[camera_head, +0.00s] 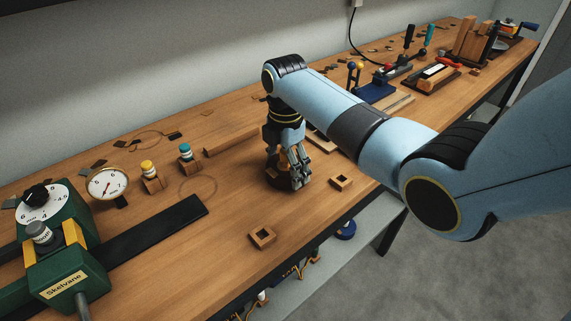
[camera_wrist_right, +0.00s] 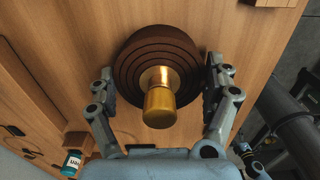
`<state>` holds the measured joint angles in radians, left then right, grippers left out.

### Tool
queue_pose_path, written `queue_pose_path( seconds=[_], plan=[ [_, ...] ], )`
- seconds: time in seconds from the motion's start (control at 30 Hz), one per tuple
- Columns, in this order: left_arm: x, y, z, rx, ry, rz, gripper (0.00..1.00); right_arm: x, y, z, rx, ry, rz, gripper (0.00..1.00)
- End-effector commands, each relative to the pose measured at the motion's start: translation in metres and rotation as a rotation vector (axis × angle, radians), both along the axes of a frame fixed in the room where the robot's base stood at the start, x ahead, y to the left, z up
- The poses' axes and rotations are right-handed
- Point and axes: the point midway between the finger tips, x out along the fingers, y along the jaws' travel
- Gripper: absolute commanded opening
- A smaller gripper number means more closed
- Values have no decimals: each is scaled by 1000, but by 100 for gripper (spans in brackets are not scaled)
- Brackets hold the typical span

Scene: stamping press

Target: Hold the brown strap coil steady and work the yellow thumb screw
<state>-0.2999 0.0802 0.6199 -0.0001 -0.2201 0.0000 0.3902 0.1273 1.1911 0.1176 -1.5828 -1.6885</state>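The brown strap coil (camera_wrist_right: 135,65) is a dark, ringed disc lying flat on the wooden bench in the right wrist view. The yellow thumb screw (camera_wrist_right: 159,107) stands up from its centre, brass-coloured and knurled. In the head view the coil (camera_head: 278,183) shows only partly, behind my fingers. My right gripper (camera_head: 297,180) points down over it. In the right wrist view its fingers are spread wide, one on each side of the coil, close to its rim; I cannot tell whether they touch it. My left gripper is not in view.
Small wooden blocks (camera_head: 262,236) lie near the bench's front edge. A dial gauge (camera_head: 107,184), two small bottles and a green press (camera_head: 68,274) are at left. Tools and fixtures (camera_head: 433,77) fill the far right. The bench between the bottles and the coil is mostly clear.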

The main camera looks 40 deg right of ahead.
Motion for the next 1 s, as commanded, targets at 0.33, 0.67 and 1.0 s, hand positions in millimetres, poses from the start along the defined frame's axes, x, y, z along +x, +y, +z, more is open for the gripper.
queue_pose_path(
  seconds=[0.33, 0.67, 1.0],
  plan=[
    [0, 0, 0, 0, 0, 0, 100, 0, 0, 0, 0, 0, 0, 39],
    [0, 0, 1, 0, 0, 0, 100, 0, 0, 0, 0, 1, 0, 26],
    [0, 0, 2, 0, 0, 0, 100, -1, 0, -2, 1, 1, 0, 26]
  ],
)
